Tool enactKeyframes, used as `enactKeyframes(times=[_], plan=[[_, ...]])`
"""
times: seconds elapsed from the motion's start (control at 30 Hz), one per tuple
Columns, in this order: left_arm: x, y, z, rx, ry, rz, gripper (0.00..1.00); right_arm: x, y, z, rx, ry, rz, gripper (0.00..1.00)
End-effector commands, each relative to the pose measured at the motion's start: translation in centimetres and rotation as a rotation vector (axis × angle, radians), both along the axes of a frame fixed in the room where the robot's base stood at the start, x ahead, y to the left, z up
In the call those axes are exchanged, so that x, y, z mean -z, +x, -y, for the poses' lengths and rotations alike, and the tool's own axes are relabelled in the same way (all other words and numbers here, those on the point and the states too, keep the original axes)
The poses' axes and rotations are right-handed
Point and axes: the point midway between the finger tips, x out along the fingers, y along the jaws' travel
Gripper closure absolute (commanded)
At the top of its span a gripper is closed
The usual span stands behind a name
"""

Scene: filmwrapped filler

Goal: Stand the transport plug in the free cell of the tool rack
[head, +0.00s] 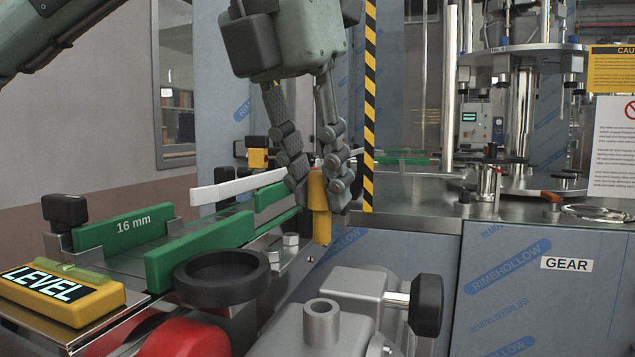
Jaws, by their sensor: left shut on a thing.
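My left gripper (321,190) comes down from the top and is shut on a yellow plug-like piece (321,226), which I take to be the transport plug. The piece hangs roughly upright between the fingers, and the fingers cover its sides. Its lower end shows in front of the blue-filmed machine panel, above the grey metal housing, and looks apart from it. I cannot make out a tool rack or its free cell in this view. My right gripper is not in view.
Green guide rails (200,248) marked 16 mm and a yellow LEVEL block (62,298) lie at left. A dark round cup (222,278), a grey housing (322,322) and a black knob (427,305) stand in front. A steel table (420,207) extends behind at right.

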Motion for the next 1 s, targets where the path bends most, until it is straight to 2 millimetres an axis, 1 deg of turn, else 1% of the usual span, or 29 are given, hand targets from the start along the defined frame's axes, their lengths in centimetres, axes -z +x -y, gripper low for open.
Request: enactKeyframes(times=[0.17,0.4,0.7,1.0], plan=[[-0.5,0.0,0.0,-0.001,0.0,0.0,0.93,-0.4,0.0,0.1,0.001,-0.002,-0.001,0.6],[-1.7,0.0,0.0,0.0,0.0,0.0,0.93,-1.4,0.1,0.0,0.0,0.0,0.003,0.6],[-3.0,0.0,0.0,-0.001,0.0,0.0,0.93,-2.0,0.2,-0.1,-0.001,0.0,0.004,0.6],[-2.9,0.0,0.0,0.0,0.0,0.0,0.93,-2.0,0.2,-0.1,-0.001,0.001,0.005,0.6]])
